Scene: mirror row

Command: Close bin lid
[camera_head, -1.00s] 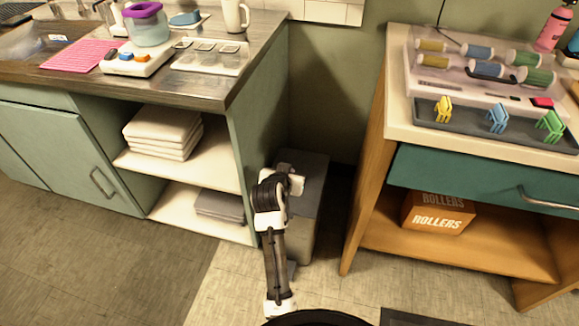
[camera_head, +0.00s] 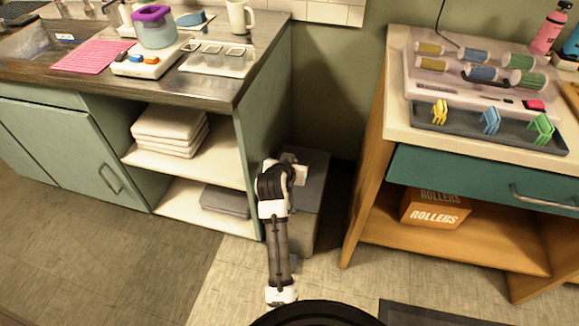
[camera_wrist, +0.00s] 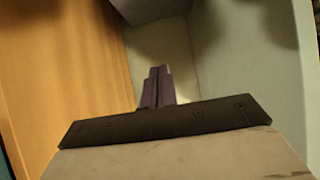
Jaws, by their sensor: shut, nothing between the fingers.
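The grey bin (camera_head: 305,215) stands on the floor in the gap between the green counter and the wooden cart. Its flat grey top (camera_head: 315,166) shows beside my arm; I cannot tell how far the lid is open. My arm reaches over the bin's left side and covers part of it in the head view. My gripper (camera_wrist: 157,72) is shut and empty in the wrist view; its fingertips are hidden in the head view. A grey surface (camera_wrist: 150,8) lies beyond the fingertips at the top of the wrist view, and I cannot tell what it is.
The green counter (camera_head: 262,140) with open shelves stands left of the bin. The wooden cart (camera_head: 365,180) stands right; its lower shelf holds a rollers box (camera_head: 435,210). The gap is narrow. The floor (camera_head: 130,270) in front is clear at left.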

